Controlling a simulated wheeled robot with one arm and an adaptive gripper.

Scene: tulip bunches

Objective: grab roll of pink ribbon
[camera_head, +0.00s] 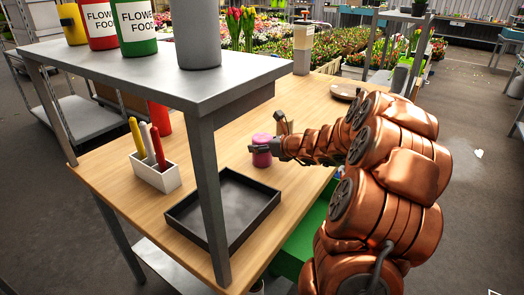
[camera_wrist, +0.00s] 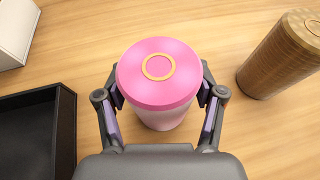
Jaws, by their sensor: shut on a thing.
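The roll of pink ribbon (camera_head: 262,150) stands on the wooden table in the head view, near the middle. In the wrist view the roll (camera_wrist: 158,75) has a pink top with a gold ring and a paler side. My gripper (camera_wrist: 160,100) is around it, one finger on each side, shut on it. In the head view my gripper (camera_head: 264,148) reaches the roll from the right. The roll looks upright, and its far side is hidden.
A black tray (camera_head: 178,214) lies on the table (camera_head: 120,160). A white holder (camera_head: 155,178) with markers stands to its left. A brown cylinder (camera_wrist: 284,55) stands right of the roll. A grey shelf (camera_head: 130,60) with its post rises at the left front.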

